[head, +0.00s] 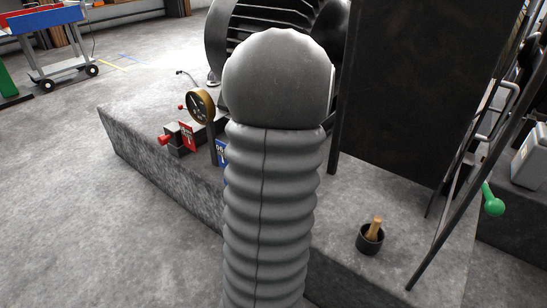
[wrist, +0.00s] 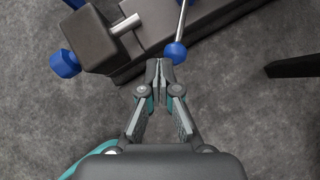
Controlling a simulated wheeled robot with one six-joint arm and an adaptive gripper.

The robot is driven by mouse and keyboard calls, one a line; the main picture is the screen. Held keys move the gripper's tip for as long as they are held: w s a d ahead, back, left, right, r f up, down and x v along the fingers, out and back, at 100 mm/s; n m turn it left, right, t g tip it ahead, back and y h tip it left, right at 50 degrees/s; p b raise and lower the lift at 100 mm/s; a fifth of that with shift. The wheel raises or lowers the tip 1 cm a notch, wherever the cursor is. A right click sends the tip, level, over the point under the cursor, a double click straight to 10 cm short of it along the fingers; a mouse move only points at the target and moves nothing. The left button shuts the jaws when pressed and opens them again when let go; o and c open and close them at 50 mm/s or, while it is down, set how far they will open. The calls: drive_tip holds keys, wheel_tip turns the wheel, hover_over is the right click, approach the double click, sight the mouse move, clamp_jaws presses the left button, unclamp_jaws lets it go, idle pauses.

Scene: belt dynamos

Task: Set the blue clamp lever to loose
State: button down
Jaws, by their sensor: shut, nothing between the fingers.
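In the wrist view, a lever with a thin silver rod and a blue ball knob (wrist: 175,53) points down from a dark rail; it looks like the blue clamp lever. My gripper (wrist: 158,68) is shut and empty. Its fingertips are just left of and slightly below the ball, very close to it; I cannot tell whether they touch. The lever's upper end is cut off by the frame edge. In the head view my own arm covers the middle, and neither the lever nor my gripper can be made out.
A dark block with a blue faceted knob (wrist: 64,64) and a silver shaft is left of the lever. In the head view, a red knob (head: 164,140), a brass-rimmed wheel (head: 200,106), a black pot (head: 370,239) and a green-ended lever (head: 493,200) stand around the stone plinth (head: 130,140).

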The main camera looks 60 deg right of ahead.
drive_tip(key=s+a+r+p, duration=0.1)
drive_tip(key=s+r+p, duration=0.2)
drive_tip(key=s+r, duration=0.5)
drive_tip(key=shift+s+a, duration=0.2)
drive_tip(key=shift+a, duration=0.15)
drive_tip(key=shift+r, duration=0.1)
drive_tip(key=w+a+r+n+y, duration=0.2)
drive_tip(key=w+a+n, duration=0.5)
drive_tip(key=a+n, duration=0.4)
drive_tip(key=w+a+r+n+y, duration=0.2)
drive_tip(key=w+a+n, duration=0.6)
drive_tip(key=a, duration=0.4)
drive_tip(key=s+a+r+n, duration=0.2)
drive_tip(key=s+a+n, duration=0.2)
drive_tip(key=a+n, duration=0.8)
drive_tip(key=s+a+r+n, duration=0.2)
drive_tip(key=s+a+n, duration=0.3)
drive_tip(key=a+n, duration=0.7)
drive_tip(key=shift+s+g, duration=0.15)
drive_tip(key=shift+g, duration=0.25)
